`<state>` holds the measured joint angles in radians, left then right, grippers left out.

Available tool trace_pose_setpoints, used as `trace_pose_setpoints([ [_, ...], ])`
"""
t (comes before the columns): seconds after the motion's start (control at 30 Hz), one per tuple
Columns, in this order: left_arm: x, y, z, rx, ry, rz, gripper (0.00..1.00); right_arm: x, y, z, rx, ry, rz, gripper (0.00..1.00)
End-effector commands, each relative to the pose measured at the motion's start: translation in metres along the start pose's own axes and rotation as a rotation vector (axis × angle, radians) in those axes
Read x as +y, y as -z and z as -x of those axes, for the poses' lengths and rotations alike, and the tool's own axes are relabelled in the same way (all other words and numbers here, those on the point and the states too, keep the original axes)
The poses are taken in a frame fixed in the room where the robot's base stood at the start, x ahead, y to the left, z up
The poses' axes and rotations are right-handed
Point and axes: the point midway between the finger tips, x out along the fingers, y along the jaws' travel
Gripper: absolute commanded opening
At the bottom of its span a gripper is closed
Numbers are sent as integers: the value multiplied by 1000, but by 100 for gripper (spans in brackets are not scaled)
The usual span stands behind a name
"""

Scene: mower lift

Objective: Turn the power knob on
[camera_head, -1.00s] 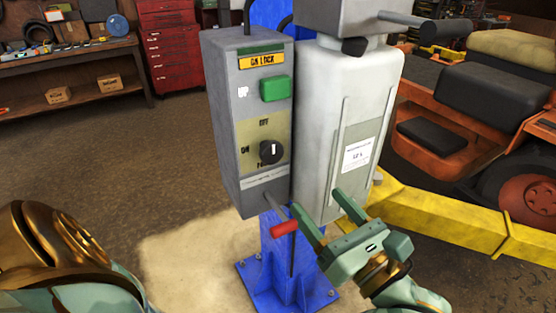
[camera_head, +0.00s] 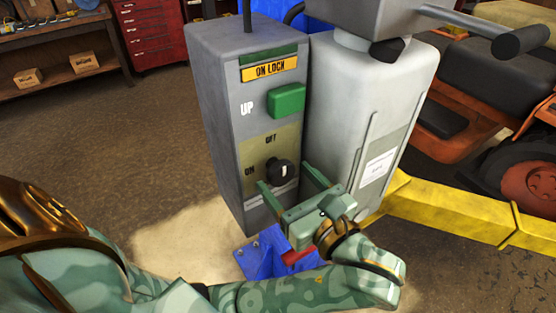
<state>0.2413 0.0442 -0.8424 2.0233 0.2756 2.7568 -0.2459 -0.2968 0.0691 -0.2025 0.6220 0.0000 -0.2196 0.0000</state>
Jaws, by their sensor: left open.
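The power knob (camera_head: 283,172) is a round black dial with a white mark, low on the front of the grey control box (camera_head: 215,120). Its white mark points up toward the OFF label, and the ON label is to its left. My left gripper (camera_head: 286,178) is open, its green fingers reaching up to the panel. In the picture one fingertip is on each side of the knob, slightly below it. I cannot tell whether they touch it. My right gripper is not in view.
A green UP button (camera_head: 286,100) sits above the knob. A red-tipped lever (camera_head: 297,257) shows below my gripper. A pale grey housing (camera_head: 345,110) stands close on the right. A yellow lift beam (camera_head: 450,214) and an orange mower (camera_head: 450,140) are further right.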

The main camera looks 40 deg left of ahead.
Motion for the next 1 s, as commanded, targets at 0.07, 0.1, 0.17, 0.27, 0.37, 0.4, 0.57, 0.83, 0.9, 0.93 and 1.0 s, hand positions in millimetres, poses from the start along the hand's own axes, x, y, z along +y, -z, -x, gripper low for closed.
trace_pose_setpoints([
  [0.07,1,0,0,0,1,0,71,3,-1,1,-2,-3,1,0],
  [0.1,1,0,-1,0,1,-1,71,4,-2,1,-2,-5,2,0],
  [0.17,1,0,-1,0,2,-1,71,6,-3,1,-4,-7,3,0],
  [0.27,1,0,-1,0,1,-1,71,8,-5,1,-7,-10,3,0],
  [0.37,1,0,-1,0,1,-1,68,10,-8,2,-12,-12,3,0],
  [0.4,1,0,-1,0,1,-1,57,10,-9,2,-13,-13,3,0],
  [0.57,1,0,-1,0,1,-1,26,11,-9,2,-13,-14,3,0],
  [0.83,1,2,-1,0,1,24,26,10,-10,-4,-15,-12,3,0],
  [0.9,1,3,-1,1,1,46,26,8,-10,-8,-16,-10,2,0],
  [0.93,1,3,-1,1,1,59,26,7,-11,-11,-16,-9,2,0],
  [1.0,0,4,-1,0,1,95,26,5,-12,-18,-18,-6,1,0],
])
